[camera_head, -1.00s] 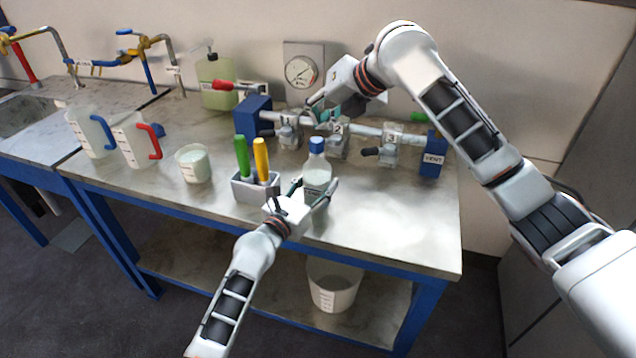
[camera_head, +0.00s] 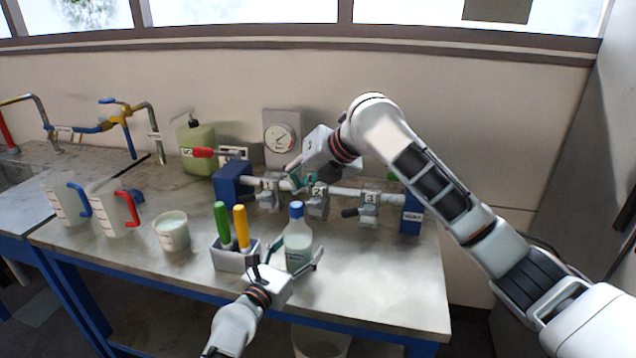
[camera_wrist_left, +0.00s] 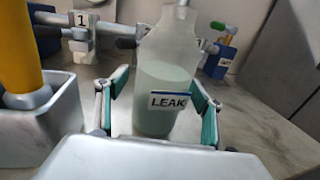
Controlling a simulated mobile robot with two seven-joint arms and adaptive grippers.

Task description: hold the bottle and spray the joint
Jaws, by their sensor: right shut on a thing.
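The bottle (camera_head: 298,243) stands upright near the bench's front edge, with a blue cap and pale green liquid. In the left wrist view the bottle (camera_wrist_left: 165,85) shows a LEAK label; its top is cut off. My left gripper (camera_head: 288,262) is open around it, one finger each side with gaps between. The pipe (camera_head: 345,192) carries valves tagged 1 (camera_head: 270,190), 2 (camera_head: 317,200) and 3 (camera_head: 368,208). My right gripper (camera_head: 292,178) is shut on a part of this line between tags 1 and 2; the fingers hide which part.
A grey holder (camera_head: 232,259) with green and yellow tools stands close left of the bottle. A beaker (camera_head: 172,231) and two jugs stand farther left. The bench right of the bottle is clear.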

